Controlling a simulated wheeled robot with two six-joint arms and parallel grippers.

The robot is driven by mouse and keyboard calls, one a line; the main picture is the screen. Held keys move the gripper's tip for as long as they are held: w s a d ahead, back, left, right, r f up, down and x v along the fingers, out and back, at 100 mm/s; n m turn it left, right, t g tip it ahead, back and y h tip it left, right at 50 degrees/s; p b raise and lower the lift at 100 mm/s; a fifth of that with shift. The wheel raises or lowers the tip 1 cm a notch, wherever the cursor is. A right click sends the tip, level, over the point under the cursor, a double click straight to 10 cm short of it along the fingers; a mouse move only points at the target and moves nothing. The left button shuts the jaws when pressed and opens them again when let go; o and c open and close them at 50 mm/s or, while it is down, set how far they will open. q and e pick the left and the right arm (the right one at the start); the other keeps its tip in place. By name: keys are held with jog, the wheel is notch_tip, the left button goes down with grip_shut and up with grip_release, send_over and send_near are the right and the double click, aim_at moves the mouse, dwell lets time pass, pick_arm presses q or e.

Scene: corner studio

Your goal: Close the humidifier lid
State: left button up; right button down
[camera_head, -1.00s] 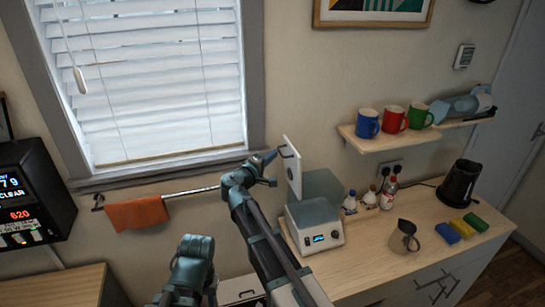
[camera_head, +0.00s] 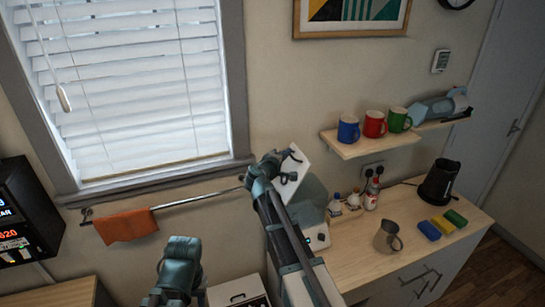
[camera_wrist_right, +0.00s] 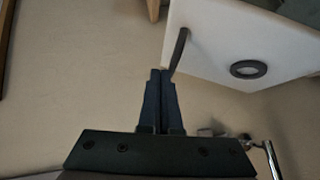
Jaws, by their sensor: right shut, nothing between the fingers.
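The humidifier (camera_head: 313,215) stands on the counter, largely hidden behind my right arm; part of its front panel shows. Its white lid (camera_head: 298,168) is open and raised at a tilt above the body. The lid also fills the upper right of the right wrist view (camera_wrist_right: 225,45), with a dark bar handle (camera_wrist_right: 180,48) and a dark ring. My right gripper (camera_head: 275,160) is beside the lid on its left. In the right wrist view its fingers (camera_wrist_right: 161,72) are shut and empty, with the tips close to the handle; contact cannot be told.
Small bottles (camera_head: 353,199), a metal pitcher (camera_head: 386,238), sponges (camera_head: 443,225) and a black kettle (camera_head: 439,181) stand to the right on the counter (camera_head: 350,265). A shelf (camera_head: 375,145) with mugs hangs above. A towel rail (camera_head: 190,201) is at left.

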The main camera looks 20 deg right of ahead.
aim_at(299, 154)
jog(key=d, duration=0.2)
jog(key=d+f+b, duration=0.1)
jog(key=d, duration=0.2)
jog(key=shift+w+d+f, duration=0.1)
jog(key=shift+f, duration=0.05)
jog(key=d+f+m+g+y+b, duration=0.1)
jog(key=d+f+b, duration=0.4)
jog(key=d+f, duration=0.6)
jog(key=shift+w+m+g+y, duration=0.25)
jog(key=shift+m+y, duration=0.45)
jog(key=shift+y, duration=0.5)
jog(key=shift+d, duration=0.15)
